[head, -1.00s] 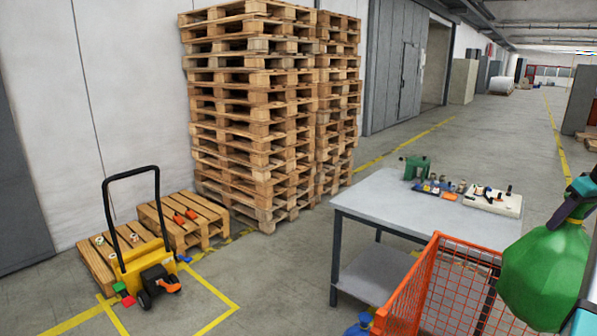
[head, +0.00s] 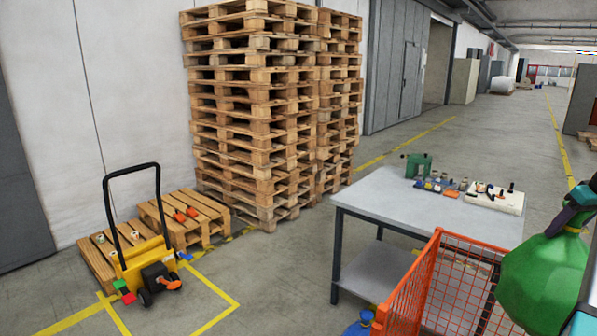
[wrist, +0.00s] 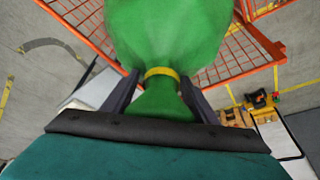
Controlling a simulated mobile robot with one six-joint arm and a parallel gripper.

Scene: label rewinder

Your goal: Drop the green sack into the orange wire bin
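The green sack (head: 543,268) hangs at the right edge of the head view, over the right side of the orange wire bin (head: 438,236). My gripper (head: 572,218) is at the sack's neck. In the wrist view, my gripper's dark fingers (wrist: 158,98) stand on both sides of the neck, just below a yellow tie, and the green sack (wrist: 168,35) bulges out beyond them. The orange bin's mesh (wrist: 222,68) shows behind the sack. The sack hides part of the bin's opening, and the bin's lower part is out of frame.
A grey table (head: 385,205) with small items stands just behind the bin. A blue object (head: 359,328) is beside the bin at the bottom edge. A yellow cart (head: 146,265), low pallets and a tall pallet stack (head: 250,120) stand to the left. Open floor lies between.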

